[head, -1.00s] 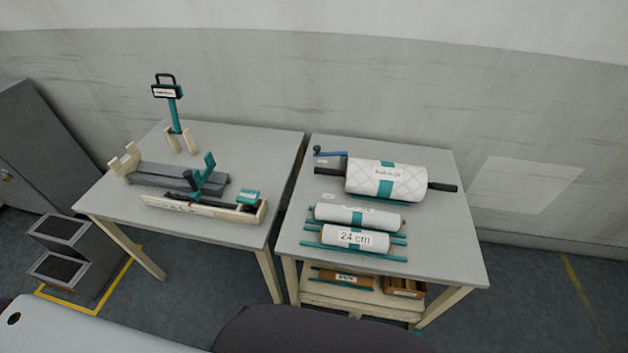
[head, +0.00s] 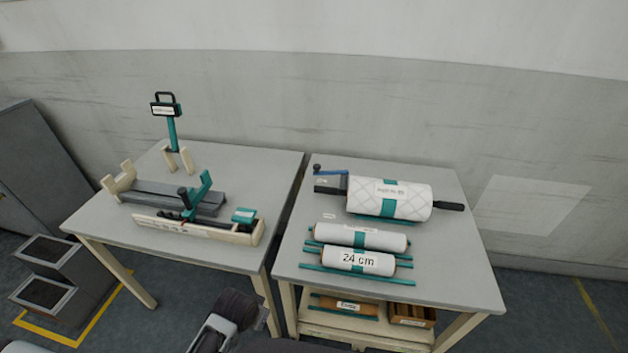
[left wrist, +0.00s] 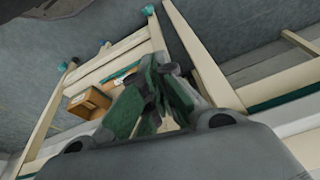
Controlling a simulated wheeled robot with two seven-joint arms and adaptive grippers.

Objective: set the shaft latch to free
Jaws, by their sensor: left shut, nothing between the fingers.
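A large quilted white roll (head: 405,204) with a teal band lies on a dark shaft on the right table. At the shaft's left end is a dark block (head: 329,188) with a blue lever (head: 331,171) and black knob; I take this to be the shaft latch, but its marking is too small to read. My left gripper (head: 240,306) is at the bottom of the head view, in front of the tables and well apart from the lever. In the left wrist view its fingers (left wrist: 153,97) are shut and empty. My right gripper is not in view.
Two smaller white rolls (head: 361,237) lie in front of the large roll. Under that table, a shelf holds a brown roll (head: 342,305) and a box (head: 412,316). The left table has a grey cutting fixture (head: 160,197) and a teal-posted stand (head: 171,128). A narrow gap separates the tables.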

